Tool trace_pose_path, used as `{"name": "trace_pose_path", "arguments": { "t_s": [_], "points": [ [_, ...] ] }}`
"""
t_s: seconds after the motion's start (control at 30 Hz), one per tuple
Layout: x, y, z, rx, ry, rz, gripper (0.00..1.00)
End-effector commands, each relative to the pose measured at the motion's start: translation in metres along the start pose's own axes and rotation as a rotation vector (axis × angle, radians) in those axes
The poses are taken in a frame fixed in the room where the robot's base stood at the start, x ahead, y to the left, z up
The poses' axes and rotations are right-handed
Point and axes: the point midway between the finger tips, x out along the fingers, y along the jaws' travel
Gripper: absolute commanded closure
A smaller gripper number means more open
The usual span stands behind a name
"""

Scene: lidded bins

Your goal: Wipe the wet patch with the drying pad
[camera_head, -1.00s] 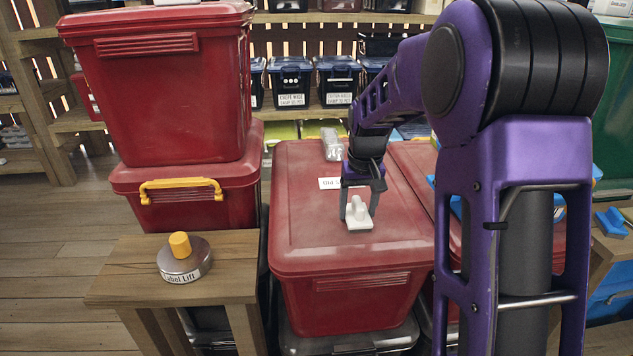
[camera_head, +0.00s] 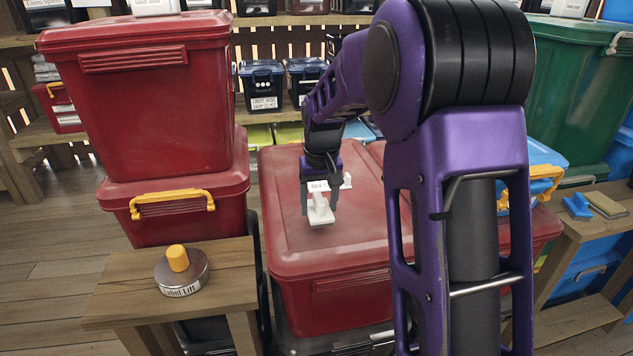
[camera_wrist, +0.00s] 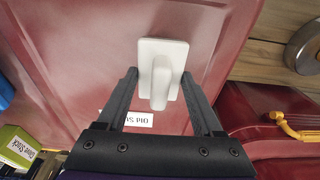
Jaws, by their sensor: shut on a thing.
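The drying pad (camera_head: 320,212) is a white block with an upright white handle. It is over the lid of the red bin (camera_head: 290,262) in the middle; whether it touches the lid is hard to tell. My gripper (camera_head: 320,200) is shut on the pad's handle from above. In the wrist view the pad (camera_wrist: 177,50) lies flat to the lid, with its handle between the fingers of my gripper (camera_wrist: 159,76). No wet patch can be made out clearly on the lid.
Stacked red bins (camera_head: 150,100) stand to the left. A wooden stand (camera_head: 225,265) holds a round weight (camera_head: 183,276) with a yellow knob. The lid's front is clear.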

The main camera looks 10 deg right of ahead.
Motion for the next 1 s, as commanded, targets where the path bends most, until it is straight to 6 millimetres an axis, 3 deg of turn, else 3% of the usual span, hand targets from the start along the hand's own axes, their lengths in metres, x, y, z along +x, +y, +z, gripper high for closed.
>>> {"name": "trace_pose_path", "arguments": {
  "t_s": [0.53, 1.0],
  "points": [
    [-0.050, 0.000, -0.005, 0.000, -0.003, 0.000, 0.84],
    [-0.054, 0.000, -0.005, 0.000, -0.003, 0.000, 0.84]
  ]
}}
